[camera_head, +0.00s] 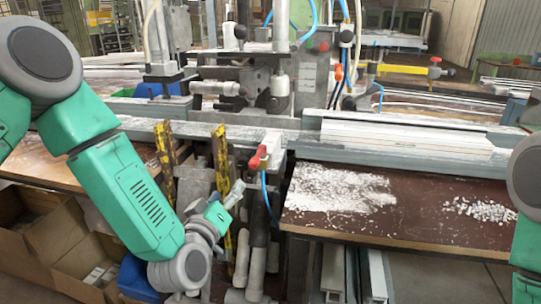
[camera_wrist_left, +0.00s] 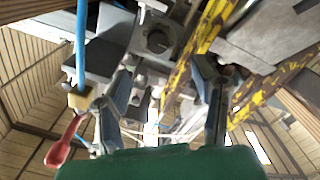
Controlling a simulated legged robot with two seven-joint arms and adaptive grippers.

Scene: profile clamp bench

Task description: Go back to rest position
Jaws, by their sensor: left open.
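My left arm comes in from the left in the head view, and its gripper (camera_head: 236,194) is low in front of the machine, near the yellow-black bars (camera_head: 222,160). In the left wrist view the two fingers of the left gripper (camera_wrist_left: 163,80) stand wide apart, with nothing visible held between them. A red-handled valve (camera_head: 258,158) is just above and right of the gripper; its red handle also shows at the left of the wrist view (camera_wrist_left: 62,145). Part of my right arm shows at the right edge of the head view; its gripper is out of the picture.
The clamp machine (camera_head: 275,85) stands behind the gripper, with blue hoses around it. A white profile (camera_head: 405,140) lies on the rail at right. The brown table (camera_head: 400,220) bears white chips. Cardboard boxes (camera_head: 55,235) are below the left arm.

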